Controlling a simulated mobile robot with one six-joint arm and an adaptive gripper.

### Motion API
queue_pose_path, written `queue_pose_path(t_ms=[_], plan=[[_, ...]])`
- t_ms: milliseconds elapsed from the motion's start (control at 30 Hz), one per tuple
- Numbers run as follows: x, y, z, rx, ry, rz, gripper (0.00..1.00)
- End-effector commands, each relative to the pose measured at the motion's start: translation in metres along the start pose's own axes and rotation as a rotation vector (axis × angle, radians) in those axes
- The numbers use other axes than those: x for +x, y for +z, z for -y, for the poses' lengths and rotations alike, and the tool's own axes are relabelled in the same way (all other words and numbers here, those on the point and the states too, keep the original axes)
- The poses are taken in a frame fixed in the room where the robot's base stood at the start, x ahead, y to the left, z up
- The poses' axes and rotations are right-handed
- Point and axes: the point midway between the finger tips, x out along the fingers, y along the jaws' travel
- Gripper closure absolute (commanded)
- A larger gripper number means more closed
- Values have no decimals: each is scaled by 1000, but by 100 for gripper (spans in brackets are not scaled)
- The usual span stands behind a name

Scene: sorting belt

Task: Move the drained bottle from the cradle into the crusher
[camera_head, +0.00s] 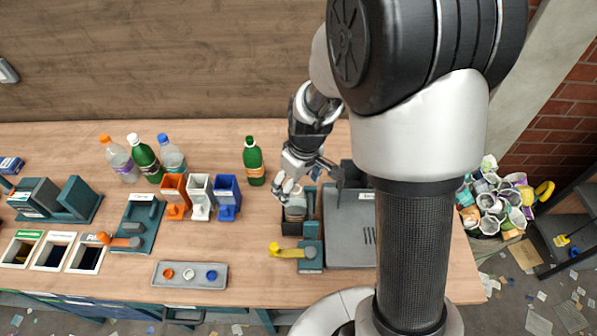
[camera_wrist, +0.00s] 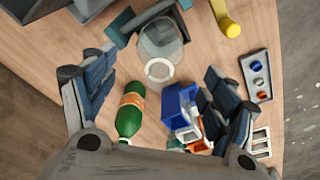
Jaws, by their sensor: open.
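A clear, see-through piece with a pale ring (camera_wrist: 158,70) shows in the wrist view, ahead of my fingers. In the head view a pale clear piece (camera_head: 296,207) is at a dark, teal-edged holder with a yellow lever (camera_head: 285,251). I take it for the bottle, but its outline is partly hidden by my gripper. My gripper (camera_head: 305,186) is above and behind that holder, open. In the wrist view its two fingers (camera_wrist: 160,95) are wide apart with nothing gripped between them. I cannot tell for sure which fixture is cradle and which is crusher.
A green bottle (camera_head: 253,162) stands left of my gripper. Orange (camera_head: 175,197), white (camera_head: 200,196) and blue (camera_head: 227,196) holders stand near it. A tray of caps (camera_head: 190,275) lies in front. A grey box (camera_head: 350,230) is right of the yellow lever. Several bottles stand back left.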

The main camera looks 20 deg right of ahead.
Motion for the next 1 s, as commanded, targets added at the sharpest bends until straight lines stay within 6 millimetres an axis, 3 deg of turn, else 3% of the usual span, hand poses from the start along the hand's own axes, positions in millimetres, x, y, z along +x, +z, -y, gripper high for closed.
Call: queue_pose_path(t_ms=[200, 400, 833, 1000], plan=[[45, 1, 0, 1, -2, 3, 22], [69, 0, 0, 1, 0, 1, 22], [77, 0, 0, 1, 1, -1, 22], [77, 0, 0, 1, 1, -1, 32]])
